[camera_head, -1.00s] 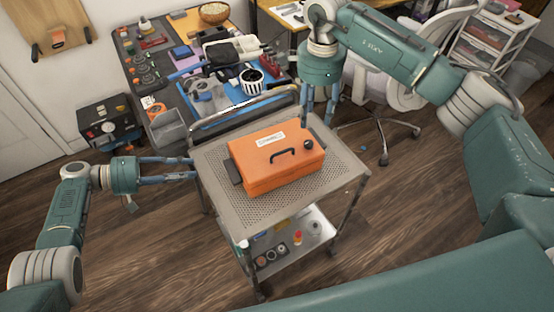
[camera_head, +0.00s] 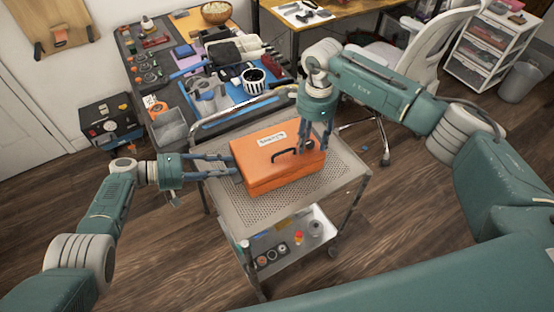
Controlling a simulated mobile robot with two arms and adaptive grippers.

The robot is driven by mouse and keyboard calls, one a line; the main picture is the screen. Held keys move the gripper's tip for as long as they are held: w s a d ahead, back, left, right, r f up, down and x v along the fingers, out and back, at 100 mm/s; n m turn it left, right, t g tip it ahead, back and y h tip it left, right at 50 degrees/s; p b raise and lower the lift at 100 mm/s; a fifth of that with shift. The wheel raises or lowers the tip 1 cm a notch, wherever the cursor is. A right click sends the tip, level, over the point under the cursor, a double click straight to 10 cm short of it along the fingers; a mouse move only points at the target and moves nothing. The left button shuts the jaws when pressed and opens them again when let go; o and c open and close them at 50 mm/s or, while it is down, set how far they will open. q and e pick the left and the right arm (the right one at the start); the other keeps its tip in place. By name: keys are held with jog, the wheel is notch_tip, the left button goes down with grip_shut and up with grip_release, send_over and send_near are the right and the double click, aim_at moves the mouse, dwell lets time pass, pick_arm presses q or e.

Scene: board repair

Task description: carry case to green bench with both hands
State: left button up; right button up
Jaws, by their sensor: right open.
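The orange case (camera_head: 268,172) lies on the top shelf of a metal cart (camera_head: 250,211). It has a dark handle and a white label on its lid. My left gripper (camera_head: 235,164) is at the case's left end, its two fingers apart and pointing at the side; the side grip there is mostly hidden by the fingers. My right gripper (camera_head: 314,149) points down at the case's right end, with its fingers apart; I cannot tell whether they touch the case. I cannot make out a green bench.
A cluttered workbench (camera_head: 172,97) stands behind the cart, with a striped cup (camera_head: 253,78) near its edge. A white office chair (camera_head: 425,50) is behind my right arm. A dark box (camera_head: 110,121) stands at the left. Open wooden floor lies in front of the left wall.

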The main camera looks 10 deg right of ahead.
jog(key=shift+f, duration=0.1)
pick_arm(q)
jog(key=c, duration=0.6)
pick_arm(e)
jog(key=c, duration=0.6)
pick_arm(q)
grip_shut()
pick_arm(e)
grip_shut()
